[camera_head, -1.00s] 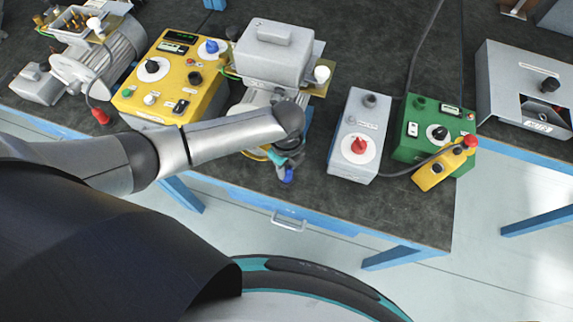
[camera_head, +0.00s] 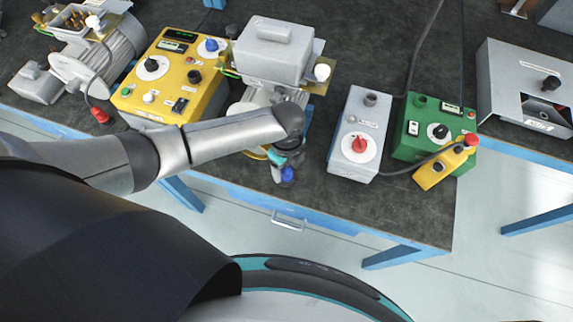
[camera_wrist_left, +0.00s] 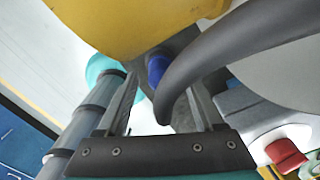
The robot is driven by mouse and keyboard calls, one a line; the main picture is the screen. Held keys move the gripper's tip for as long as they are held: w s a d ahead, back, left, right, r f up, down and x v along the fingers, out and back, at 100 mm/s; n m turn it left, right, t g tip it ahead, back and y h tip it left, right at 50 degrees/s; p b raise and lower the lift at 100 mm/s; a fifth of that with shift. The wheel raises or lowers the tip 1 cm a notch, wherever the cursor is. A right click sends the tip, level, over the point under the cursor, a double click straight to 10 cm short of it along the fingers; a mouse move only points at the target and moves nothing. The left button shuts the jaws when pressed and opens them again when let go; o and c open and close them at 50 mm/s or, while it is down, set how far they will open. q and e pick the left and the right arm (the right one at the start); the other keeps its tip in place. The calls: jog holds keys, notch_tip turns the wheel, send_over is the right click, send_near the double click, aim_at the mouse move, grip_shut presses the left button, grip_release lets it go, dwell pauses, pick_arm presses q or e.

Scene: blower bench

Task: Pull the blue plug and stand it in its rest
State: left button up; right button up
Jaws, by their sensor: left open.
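A blue plug (camera_head: 288,174) shows at the front edge of the bench in the head view, partly covered by my left gripper (camera_head: 279,166). In the left wrist view the blue plug (camera_wrist_left: 157,68) shows between and beyond the fingers. A thick dark curved cable passes close beside it. My left gripper (camera_wrist_left: 160,105) is open, its two fingers apart on either side of the plug's line; I cannot tell whether they touch it. My left forearm hides part of the area around it. I cannot make out the plug's rest. My right gripper is not in view.
A grey motor unit (camera_head: 272,55) stands just behind the gripper. A yellow control box (camera_head: 178,75) is to its left. A grey box with a red knob (camera_head: 355,130), a green box (camera_head: 432,120) and a yellow pendant (camera_head: 437,172) are to the right. Bare bench lies in front of the grey box.

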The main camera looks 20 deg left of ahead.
pick_arm(q)
jog(key=shift+r, duration=0.1)
notch_tip(320, 180, up, 15)
jog(key=p, duration=0.3)
dwell(0.6)
